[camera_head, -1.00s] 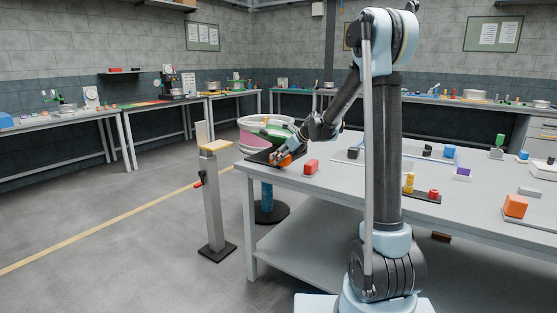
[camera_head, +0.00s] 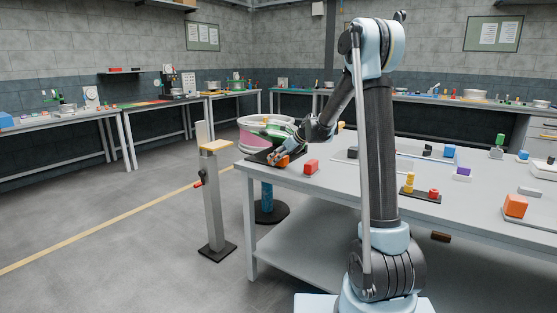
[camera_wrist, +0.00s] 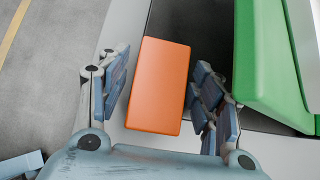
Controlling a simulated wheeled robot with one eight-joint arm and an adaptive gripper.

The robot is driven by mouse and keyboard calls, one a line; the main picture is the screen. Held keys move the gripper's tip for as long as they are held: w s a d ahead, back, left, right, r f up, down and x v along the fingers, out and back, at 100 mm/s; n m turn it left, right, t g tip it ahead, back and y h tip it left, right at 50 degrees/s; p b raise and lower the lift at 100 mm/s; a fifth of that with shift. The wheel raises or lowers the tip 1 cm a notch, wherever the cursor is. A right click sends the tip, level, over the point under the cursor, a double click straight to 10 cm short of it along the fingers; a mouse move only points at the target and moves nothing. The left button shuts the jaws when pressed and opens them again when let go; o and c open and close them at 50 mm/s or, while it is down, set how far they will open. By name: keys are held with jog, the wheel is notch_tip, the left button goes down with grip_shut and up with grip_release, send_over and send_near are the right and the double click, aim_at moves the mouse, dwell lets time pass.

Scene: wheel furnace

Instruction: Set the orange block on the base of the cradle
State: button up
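The orange block (camera_wrist: 158,85) lies between the two fingers of my gripper (camera_wrist: 160,88) in the wrist view. A narrow gap shows between the block and the left finger; the right finger is very close to its other side. In the head view, the block (camera_head: 283,161) is a small orange patch at my gripper (camera_head: 277,156), at the table's left corner. A dark base plate (camera_wrist: 190,25) with a green sloped part (camera_wrist: 265,60) is beside the block, to the right in the wrist view. Whether the block rests on the plate is hard to tell.
A red block (camera_head: 311,166) stands on the table (camera_head: 335,185) close to my gripper. Another orange block (camera_head: 515,206) is at the far right.

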jog(key=shift+r, duration=0.15)
jog(key=v, duration=1.1)
jog(key=s+d+n+h, duration=0.2)
jog(key=s+d+n, duration=0.45)
jog(key=s, duration=0.65)
jog(key=s+d+f+n+h, duration=0.2)
jog(key=s+d+f+n, duration=0.3)
jog(key=s, duration=0.6)
jog(key=s+d+f+n+g+h, duration=0.1)
jog(key=s+d+f+n, duration=0.3)
jog(key=s, duration=0.7)
jog(key=s+d+f+n+g+h, duration=0.1)
jog(key=s+d+f+n+h, duration=0.2)
jog(key=s, duration=0.8)
jog(key=d+f+n, duration=0.2)
jog(key=d+n, duration=0.2)
jog(key=n, duration=0.1)
jog(key=shift+s+d+f, duration=0.3)
jog(key=shift+s+f, duration=0.05)
jog(key=shift+f, duration=0.05)
jog(key=shift+w+f, duration=0.2)
jog(key=shift+w, duration=0.3)
